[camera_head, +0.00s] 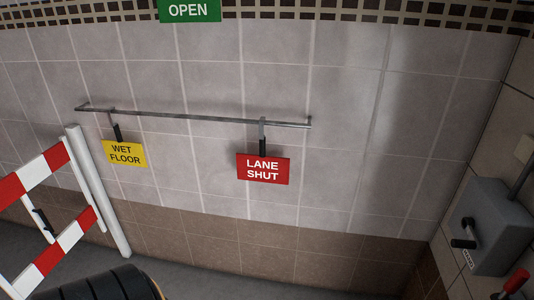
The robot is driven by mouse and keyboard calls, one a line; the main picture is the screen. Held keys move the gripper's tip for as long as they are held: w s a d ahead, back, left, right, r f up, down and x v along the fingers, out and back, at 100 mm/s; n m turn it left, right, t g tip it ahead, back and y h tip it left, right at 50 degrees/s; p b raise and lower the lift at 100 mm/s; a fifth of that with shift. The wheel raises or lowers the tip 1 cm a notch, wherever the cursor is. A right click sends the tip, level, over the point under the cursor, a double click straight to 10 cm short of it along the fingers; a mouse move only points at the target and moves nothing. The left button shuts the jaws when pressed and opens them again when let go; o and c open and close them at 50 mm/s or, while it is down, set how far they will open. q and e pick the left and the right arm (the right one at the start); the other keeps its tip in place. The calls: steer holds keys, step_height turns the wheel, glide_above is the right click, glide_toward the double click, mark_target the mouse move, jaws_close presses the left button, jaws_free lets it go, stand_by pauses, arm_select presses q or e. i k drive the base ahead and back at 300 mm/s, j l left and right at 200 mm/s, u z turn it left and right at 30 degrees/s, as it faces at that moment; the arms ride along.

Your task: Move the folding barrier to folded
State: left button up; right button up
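The folding barrier (32,180) is at the left edge in the head view. It has red-and-white striped rails between white uprights, and its left part is cut off by the picture edge. A small black handle-like part (42,224) shows between the upper and lower rails. A taller white post (100,195) stands at the barrier's right end, near the tiled wall. The rails slope and are spread apart, with a gap between them. Neither my left nor my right gripper is in view.
A metal rail (190,116) on the wall carries a yellow WET FLOOR sign (124,154) and a red LANE SHUT sign (263,169). A grey box with a crank (495,225) is at right. A dark ribbed rounded object (105,285) is at bottom left. Some grey floor (210,285) is clear.

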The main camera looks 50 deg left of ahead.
mark_target(14, 186)
steer(key=u, duration=3.15)
